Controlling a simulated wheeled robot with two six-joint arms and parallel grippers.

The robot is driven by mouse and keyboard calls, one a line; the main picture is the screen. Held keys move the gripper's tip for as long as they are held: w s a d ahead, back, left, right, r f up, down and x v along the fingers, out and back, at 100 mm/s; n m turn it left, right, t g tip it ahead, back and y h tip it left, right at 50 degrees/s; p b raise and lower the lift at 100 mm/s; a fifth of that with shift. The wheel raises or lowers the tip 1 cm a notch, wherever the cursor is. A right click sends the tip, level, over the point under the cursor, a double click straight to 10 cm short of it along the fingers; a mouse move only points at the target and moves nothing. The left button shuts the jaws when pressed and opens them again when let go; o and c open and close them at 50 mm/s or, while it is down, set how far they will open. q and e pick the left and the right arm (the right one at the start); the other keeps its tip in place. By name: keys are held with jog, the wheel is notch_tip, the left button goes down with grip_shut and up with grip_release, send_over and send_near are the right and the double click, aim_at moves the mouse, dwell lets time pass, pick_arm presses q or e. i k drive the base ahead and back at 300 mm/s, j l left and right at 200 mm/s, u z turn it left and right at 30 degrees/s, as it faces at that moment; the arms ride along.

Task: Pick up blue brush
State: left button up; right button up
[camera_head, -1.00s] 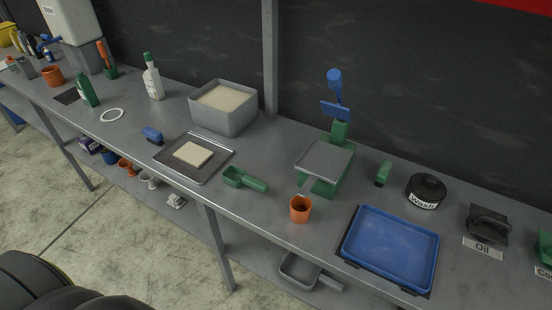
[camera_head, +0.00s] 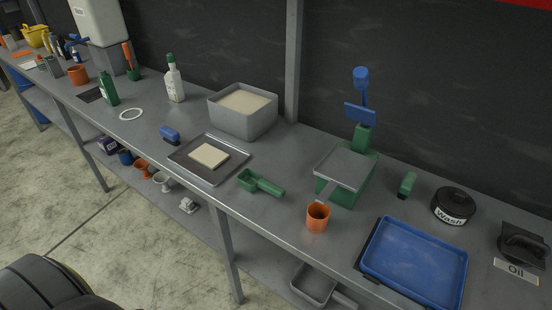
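A small blue brush (camera_head: 170,133) with a dark underside lies on the grey metal workbench (camera_head: 290,165), left of the middle of the head view. It sits just behind and left of a metal tray (camera_head: 180,155) that holds a pale slab (camera_head: 208,155). Neither of my grippers shows in the head view.
A grey bin (camera_head: 243,121) stands behind the tray, and a white bottle (camera_head: 175,80) stands behind the brush. A white ring (camera_head: 131,114) lies to its left. A green scoop (camera_head: 262,184), a green scale (camera_head: 345,172) and a blue tray (camera_head: 415,262) are to the right.

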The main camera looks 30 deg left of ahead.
aim_at(171, 136)
jog(key=u, duration=1.65)
jog(key=i+j+z, duration=0.3)
jog(key=j, duration=0.35)
jog(key=i+j+z, duration=0.1)
jog(key=j, duration=0.25)
jog(key=i+j+z, duration=0.15)
jog(key=i+j, duration=0.1)
jog(key=j, duration=0.1)
